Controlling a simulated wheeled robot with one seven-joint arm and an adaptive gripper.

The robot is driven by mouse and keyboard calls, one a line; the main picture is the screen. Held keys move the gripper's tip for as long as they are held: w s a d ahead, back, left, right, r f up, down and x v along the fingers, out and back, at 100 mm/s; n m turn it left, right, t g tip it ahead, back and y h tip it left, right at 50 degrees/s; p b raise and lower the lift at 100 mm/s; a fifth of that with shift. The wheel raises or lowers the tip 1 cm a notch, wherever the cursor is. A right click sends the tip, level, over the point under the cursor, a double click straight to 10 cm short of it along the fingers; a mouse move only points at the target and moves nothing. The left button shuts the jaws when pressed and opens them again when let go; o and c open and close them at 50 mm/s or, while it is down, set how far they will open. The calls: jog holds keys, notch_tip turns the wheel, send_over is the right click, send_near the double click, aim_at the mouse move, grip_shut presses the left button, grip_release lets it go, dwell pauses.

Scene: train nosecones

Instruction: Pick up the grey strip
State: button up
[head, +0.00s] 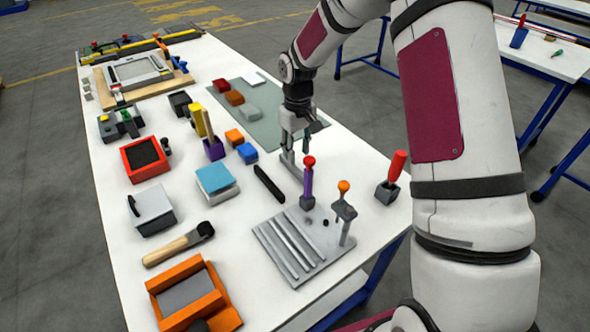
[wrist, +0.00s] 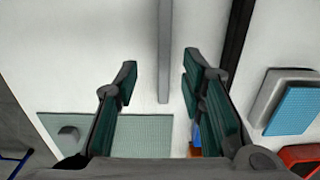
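A grey strip (head: 294,172) lies on the white table just below my gripper (head: 294,146) in the head view. In the wrist view the grey strip (wrist: 165,45) runs from the top edge down between the two fingers of my gripper (wrist: 160,75). The fingers are apart, with clear gaps on both sides of the strip, so it is not held. The fingers partly cover the strip in the head view. How high the fingertips are above the table is hard to tell.
A black strip (head: 268,184) lies left of the grey one. A purple, red-topped tool (head: 308,185) stands close by, near a grey plate (head: 262,238) with several bars. A green mat (head: 285,131) with blocks lies behind. A blue-topped block (head: 214,180) is to the left.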

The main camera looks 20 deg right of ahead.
aim_at(295, 166)
jog(key=shift+w+a+f+p, duration=0.15)
jog(key=shift+f+p, duration=0.1)
jog(key=shift+f, duration=1.25)
jog(key=shift+s+a+f+p, duration=0.15)
jog(key=shift+f+p, duration=0.1)
jog(key=shift+f, duration=1.25)
jog(key=shift+w, duration=0.1)
grip_shut()
